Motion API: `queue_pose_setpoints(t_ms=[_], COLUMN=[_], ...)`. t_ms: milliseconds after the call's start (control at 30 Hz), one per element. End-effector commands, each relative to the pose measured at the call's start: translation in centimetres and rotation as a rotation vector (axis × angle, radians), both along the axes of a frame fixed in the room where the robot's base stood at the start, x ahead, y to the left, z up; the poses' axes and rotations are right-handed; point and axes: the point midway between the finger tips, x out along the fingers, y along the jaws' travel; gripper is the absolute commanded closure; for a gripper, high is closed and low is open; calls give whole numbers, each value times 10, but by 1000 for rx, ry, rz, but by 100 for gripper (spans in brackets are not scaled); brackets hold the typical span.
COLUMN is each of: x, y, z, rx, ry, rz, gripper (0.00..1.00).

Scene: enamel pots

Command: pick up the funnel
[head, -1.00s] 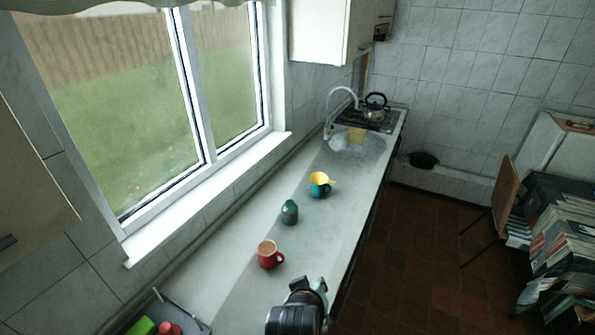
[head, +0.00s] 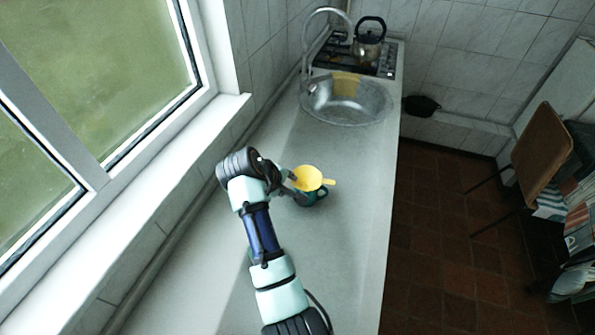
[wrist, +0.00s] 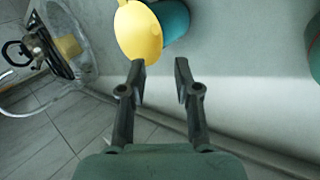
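The yellow funnel (head: 307,178) sits in the mouth of a teal mug (head: 313,197) on the counter, its handle tab pointing right. The funnel also shows in the wrist view (wrist: 138,35), top centre, beside the teal mug (wrist: 174,20). My gripper (head: 290,180) is at the left side of the funnel in the head view. In the wrist view my gripper (wrist: 161,66) is open, with nothing between its two fingers. The funnel lies just beyond the left fingertip; I cannot tell whether they touch.
The grey counter (head: 345,240) is clear right of the mug, with its front edge beyond. A sink (head: 350,108) with a yellow item and a kettle (head: 368,48) on the stove stand farther back. The window wall runs along the left. A green object (wrist: 314,48) shows at the wrist view's right edge.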

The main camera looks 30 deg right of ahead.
Motion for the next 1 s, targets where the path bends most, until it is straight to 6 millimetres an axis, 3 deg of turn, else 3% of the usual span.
queue_pose_setpoints(t_ms=[367,633,900,1000], x=[6,17,18,18], y=[-17,-41,-44,-43], z=[-25,-60,-62,-62], rx=[1,1,2,2], ry=[1,0,-2,-2], rz=[-1,-1,0,0], gripper=[68,68,68,85])
